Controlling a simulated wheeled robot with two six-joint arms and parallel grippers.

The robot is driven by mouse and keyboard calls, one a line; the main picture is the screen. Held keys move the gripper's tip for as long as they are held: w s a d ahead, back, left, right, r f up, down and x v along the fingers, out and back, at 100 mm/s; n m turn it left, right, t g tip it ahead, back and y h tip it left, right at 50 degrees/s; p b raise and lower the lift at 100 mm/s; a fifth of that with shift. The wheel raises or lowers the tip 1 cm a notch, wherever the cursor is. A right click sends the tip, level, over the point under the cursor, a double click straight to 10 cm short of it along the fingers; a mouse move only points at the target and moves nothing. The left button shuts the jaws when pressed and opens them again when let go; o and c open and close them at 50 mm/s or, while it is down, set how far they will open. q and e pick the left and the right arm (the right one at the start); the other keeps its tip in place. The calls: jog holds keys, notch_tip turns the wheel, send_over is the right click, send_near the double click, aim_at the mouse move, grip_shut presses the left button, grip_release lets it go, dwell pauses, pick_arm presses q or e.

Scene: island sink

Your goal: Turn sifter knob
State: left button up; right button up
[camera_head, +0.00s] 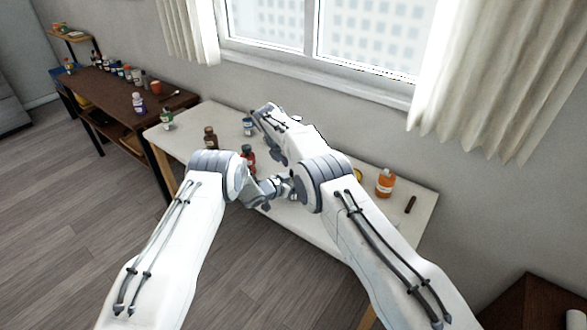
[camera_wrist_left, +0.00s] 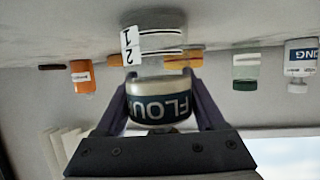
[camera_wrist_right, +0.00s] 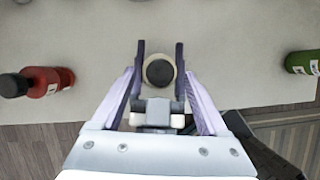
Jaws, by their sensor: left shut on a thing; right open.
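In the right wrist view a round dark knob with a cream rim (camera_wrist_right: 159,72) lies between the spread fingers of my right gripper (camera_wrist_right: 160,50). The right gripper is open; I cannot tell whether a finger touches the knob. In the head view my arms hide the canister and most of both grippers.
The white table (camera_head: 410,229) carries an orange bottle (camera_head: 385,184) and a dark stick (camera_head: 410,204) at right. A dark side table (camera_head: 165,102) holds several bottles.

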jog(key=v, duration=1)
jog(key=shift+r, duration=0.3)
jog(key=shift+s, duration=0.1)
jog(key=w+d+f+n, duration=0.1)
jog(key=f, duration=0.2)
jog(key=w+d+f+n+y, duration=0.1)
jog(key=f+n, duration=0.1)
jog(key=f, duration=0.2)
jog(key=w+d+f+n+t, duration=0.1)
jog(key=f, duration=0.3)
jog(key=shift+d+f+n, duration=0.1)
jog(key=shift+d+n, duration=0.05)
jog(key=shift+n, duration=0.15)
